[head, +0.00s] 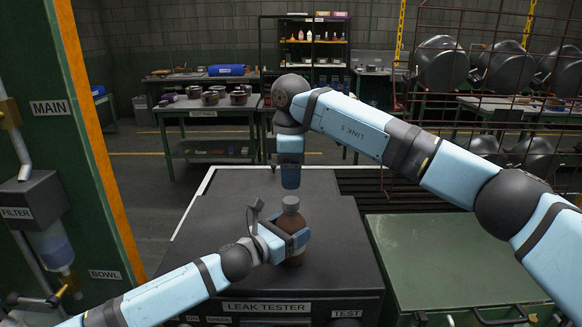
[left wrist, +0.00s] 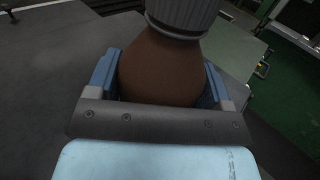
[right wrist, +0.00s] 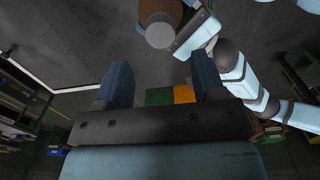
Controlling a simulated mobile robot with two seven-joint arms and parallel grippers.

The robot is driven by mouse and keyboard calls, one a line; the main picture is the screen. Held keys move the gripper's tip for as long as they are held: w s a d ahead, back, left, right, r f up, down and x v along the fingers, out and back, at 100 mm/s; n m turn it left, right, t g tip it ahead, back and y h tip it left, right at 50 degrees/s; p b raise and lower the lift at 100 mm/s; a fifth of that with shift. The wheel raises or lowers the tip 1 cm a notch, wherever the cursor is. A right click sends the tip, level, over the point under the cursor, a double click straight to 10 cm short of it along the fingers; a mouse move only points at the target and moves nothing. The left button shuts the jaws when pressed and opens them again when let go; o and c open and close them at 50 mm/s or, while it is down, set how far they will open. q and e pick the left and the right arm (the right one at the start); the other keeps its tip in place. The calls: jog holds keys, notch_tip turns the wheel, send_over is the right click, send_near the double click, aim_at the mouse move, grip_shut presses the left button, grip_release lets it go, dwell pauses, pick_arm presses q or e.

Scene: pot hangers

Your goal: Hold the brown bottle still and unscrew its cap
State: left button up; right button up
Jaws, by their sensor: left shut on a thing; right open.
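The brown bottle (head: 288,222) stands upright on the dark top of the leak tester (head: 335,215). Its ribbed grey cap (head: 290,203) is on its neck; the cap also shows in the left wrist view (left wrist: 183,18). My left gripper (head: 292,244) is shut around the bottle's body, with one finger on each side in the left wrist view (left wrist: 160,85). My right gripper (head: 290,182) is open and points down, just above the cap in the head view. In the right wrist view the cap (right wrist: 160,35) lies ahead of the open fingers (right wrist: 162,75), not between them.
A green panel (head: 55,130) with a filter (head: 32,200) and pipes stands at the left. A green-topped cabinet (head: 450,262) is at the right. A wire rack (head: 490,65) holds several dark pots behind my right arm. The tester's top around the bottle looks clear.

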aim_at(291, 200)
notch_tip(291, 200, down, 7)
dwell(0.3)
jog(key=shift+c, duration=0.3)
jog(key=c, duration=1)
jog(key=shift+o, duration=0.2)
